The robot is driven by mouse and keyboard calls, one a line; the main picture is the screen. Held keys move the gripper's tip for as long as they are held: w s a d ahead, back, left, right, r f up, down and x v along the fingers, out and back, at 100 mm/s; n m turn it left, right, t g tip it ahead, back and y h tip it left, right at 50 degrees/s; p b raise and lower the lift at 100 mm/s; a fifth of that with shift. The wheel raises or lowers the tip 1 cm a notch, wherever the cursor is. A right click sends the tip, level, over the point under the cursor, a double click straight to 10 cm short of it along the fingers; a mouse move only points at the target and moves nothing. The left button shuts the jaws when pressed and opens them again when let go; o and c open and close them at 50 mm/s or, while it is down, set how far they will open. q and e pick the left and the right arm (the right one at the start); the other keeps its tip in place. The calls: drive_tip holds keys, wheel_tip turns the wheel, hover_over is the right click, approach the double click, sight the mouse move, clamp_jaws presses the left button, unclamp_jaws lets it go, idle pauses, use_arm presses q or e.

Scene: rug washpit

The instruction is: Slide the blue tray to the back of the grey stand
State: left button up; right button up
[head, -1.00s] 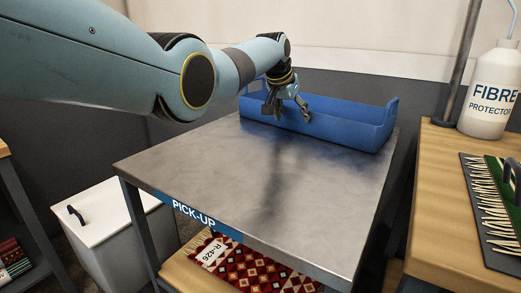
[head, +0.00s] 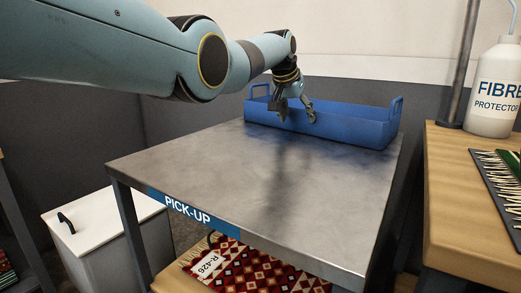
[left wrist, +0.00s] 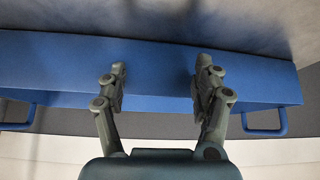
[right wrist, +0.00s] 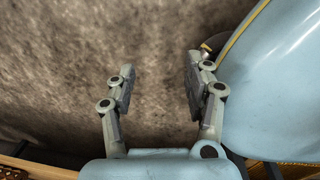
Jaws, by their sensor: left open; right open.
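The blue tray (head: 352,128) is long, with a loop handle at each end, and lies across the back of the grey metal stand (head: 215,170) marked PICK-UP. My left gripper (head: 297,114) is open at the tray's front side, left of its middle. In the left wrist view its two fingers (left wrist: 160,72) are spread in front of the blue tray (left wrist: 50,65) and hold nothing. Whether a finger touches the tray, I cannot tell. My right gripper (right wrist: 158,88) is open and empty, and shows only in the right wrist view.
The stand's top in front of the tray is bare. A grey wall (head: 425,100) rises behind. A wooden bench (head: 455,185) with a white FIBRE PROTECTOR bottle (head: 493,95) stands on the right. A white-lidded bin (head: 105,220) is at left, and a patterned rug (head: 265,275) lies below the stand.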

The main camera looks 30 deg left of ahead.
use_arm(q)
drive_tip(key=shift+s+r+p, duration=0.1)
drive_tip(key=shift+r+p, duration=0.35)
drive_tip(key=p+v, duration=0.2)
drive_tip(key=p, duration=0.3)
drive_tip(key=shift+s+p, duration=0.3)
drive_tip(key=shift+s, duration=0.05)
drive_tip(key=s+r+p, duration=0.1)
drive_tip(key=p, duration=0.2)
drive_tip(key=s+p, duration=0.1)
drive_tip(key=p, duration=0.3)
drive_tip(key=s+r+p, duration=0.1)
drive_tip(key=s+p, duration=0.1)
drive_tip(key=p, duration=0.2)
drive_tip(key=shift+a+r, duration=0.2)
drive_tip(key=shift+r, duration=0.15)
use_arm(e)
wheel_tip(320, 180, up, 16)
drive_tip(key=w+a, duration=0.1)
drive_tip(key=shift+w+a+r+t, duration=0.2)
drive_tip(key=shift+w+a+t, duration=0.1)
drive_tip(key=shift+a+t, duration=0.1)
